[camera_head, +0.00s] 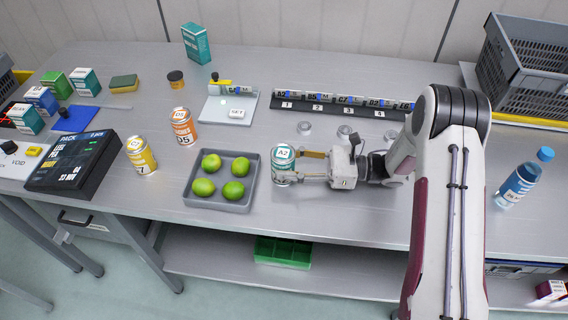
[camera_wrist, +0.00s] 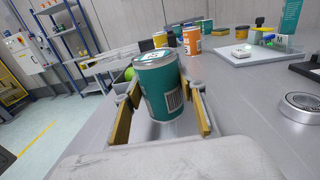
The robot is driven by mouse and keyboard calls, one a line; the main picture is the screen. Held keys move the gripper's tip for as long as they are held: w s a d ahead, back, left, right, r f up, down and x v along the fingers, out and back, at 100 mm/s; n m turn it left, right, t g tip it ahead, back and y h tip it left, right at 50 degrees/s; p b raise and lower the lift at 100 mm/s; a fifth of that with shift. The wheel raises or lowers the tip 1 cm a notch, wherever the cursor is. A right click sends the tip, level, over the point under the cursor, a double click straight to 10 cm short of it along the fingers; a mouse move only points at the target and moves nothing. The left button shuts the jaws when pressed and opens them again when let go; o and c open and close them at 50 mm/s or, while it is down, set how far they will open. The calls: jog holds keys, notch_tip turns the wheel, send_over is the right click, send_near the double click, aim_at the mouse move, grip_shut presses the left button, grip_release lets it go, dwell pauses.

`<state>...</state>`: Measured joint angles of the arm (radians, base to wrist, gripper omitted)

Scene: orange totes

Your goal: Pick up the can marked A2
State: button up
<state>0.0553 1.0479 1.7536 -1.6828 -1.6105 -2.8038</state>
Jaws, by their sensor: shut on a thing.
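The can marked A2 (camera_head: 284,165) is teal and white with a silver lid and a label on top. It stands near the front of the grey table, just right of the grey tray. My gripper (camera_head: 299,166) reaches it from the right and is shut on it. In the wrist view the A2 can (camera_wrist: 160,92) sits between my two yellow-padded fingers (camera_wrist: 161,112), tilted slightly in the picture. I cannot tell whether its base touches the table.
A grey tray (camera_head: 218,207) holding several green limes is left of the can. An orange can (camera_head: 184,130) and a yellow can (camera_head: 140,156) stand farther left. A numbered rack (camera_head: 340,107) and metal rings (camera_head: 304,128) lie behind my gripper. A blue bottle (camera_head: 519,182) stands at right.

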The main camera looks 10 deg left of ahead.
jog(key=shift+r, duration=0.2)
jog(key=shift+r, duration=4.85)
